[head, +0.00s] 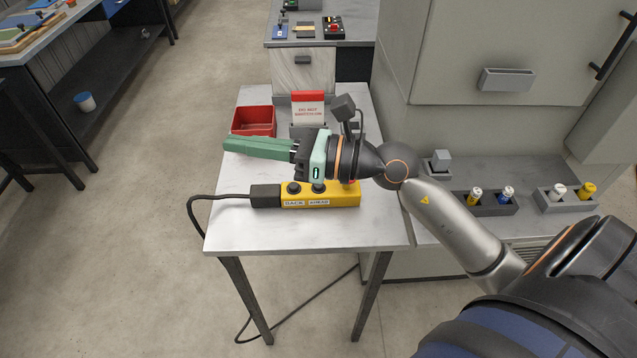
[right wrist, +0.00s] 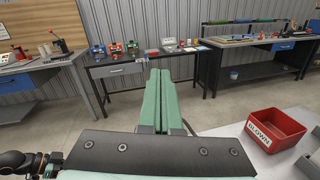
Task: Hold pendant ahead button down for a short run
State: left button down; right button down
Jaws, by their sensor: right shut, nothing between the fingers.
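The yellow pendant (head: 335,196) lies on a small grey table (head: 230,226) in the head view, its black cable end pointing left. It has labels reading "BACK" and what looks like "AHEAD", with dark round buttons above them. A red part shows at its right end, partly behind my wrist. My right gripper (head: 228,146) is above and behind the pendant, its green fingers closed together and pointing left. It is empty and apart from the buttons. In the right wrist view the closed fingers (right wrist: 158,100) point out over the room. My left gripper is not in view.
A red bin (head: 253,121) stands behind the fingers; it reads "BLOWN" in the right wrist view (right wrist: 274,128). A red and white sign (head: 308,107) stands beside it. A grey machine (head: 480,60) with small bottles on its ledge is at the right. Open floor lies left.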

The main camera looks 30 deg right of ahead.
jog(key=w+d+f+n+g+h, duration=0.1)
jog(key=d+f+h, duration=0.3)
jog(key=d+h, duration=0.2)
jog(key=w+d+f+n+g+h, duration=0.2)
jog(key=d+f+h, duration=0.3)
jog(key=d, duration=0.5)
jog(key=shift+f+n+g+h, duration=0.3)
jog(key=shift+h, duration=0.1)
jog(key=shift+w, duration=0.1)
notch_tip(320, 180, down, 8)
jog(key=b, duration=0.5)
jog(key=shift+f+b, duration=0.1)
jog(key=shift+b, duration=0.3)
jog(key=shift+f+b, duration=0.35)
jog(key=shift+f, duration=0.05)
jog(key=shift+f+b, duration=0.35)
jog(key=shift+b, duration=0.2)
